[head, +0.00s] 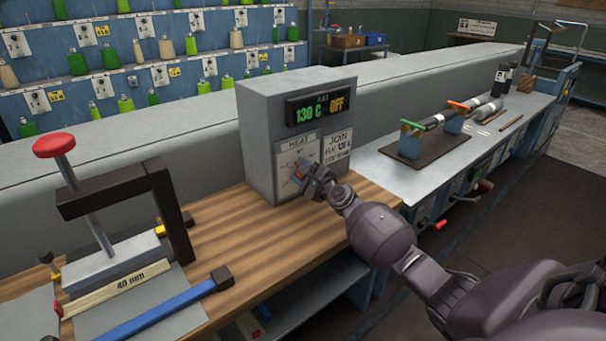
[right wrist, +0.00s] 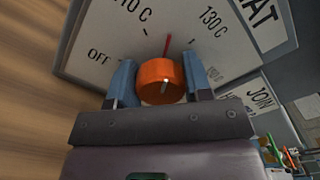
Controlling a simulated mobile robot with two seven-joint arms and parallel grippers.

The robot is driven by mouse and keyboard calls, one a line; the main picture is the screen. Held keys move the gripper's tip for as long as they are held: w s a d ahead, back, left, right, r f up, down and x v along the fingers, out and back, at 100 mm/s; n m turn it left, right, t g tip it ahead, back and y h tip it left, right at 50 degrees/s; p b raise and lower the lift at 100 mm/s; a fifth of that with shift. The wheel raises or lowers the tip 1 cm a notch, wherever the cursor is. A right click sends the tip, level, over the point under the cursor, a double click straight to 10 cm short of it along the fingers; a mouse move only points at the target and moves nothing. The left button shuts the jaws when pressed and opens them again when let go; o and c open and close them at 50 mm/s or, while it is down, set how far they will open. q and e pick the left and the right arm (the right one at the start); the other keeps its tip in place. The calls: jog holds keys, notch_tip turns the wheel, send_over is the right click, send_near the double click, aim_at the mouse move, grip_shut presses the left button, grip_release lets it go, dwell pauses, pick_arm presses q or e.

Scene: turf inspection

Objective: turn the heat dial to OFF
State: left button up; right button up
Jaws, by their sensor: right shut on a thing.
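The grey control box (head: 283,110) stands on the wooden bench top. Its display (head: 320,107) reads 130 C in green and OFF in orange. The heat dial face (right wrist: 95,30) shows OFF, 110 C and 130 C; another mark is partly hidden. A red pointer (right wrist: 167,44) sits between the 110 C and 130 C ticks, away from OFF. My right gripper (head: 307,176) is at the dial, its blue fingers shut on both sides of the orange knob (right wrist: 160,78). It hides much of the knob in the head view. My left gripper is out of view.
A dark mat (head: 440,150) with fixtures is on the right. The wood in front of the box is clear.

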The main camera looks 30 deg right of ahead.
jog(key=n, duration=0.3)
jog(key=shift+f+b, duration=0.2)
jog(key=shift+b, duration=0.15)
jog(key=n+b, duration=0.1)
jog(key=n, duration=1.1)
jog(key=shift+n, duration=1.4)
jog(key=o, duration=0.9)
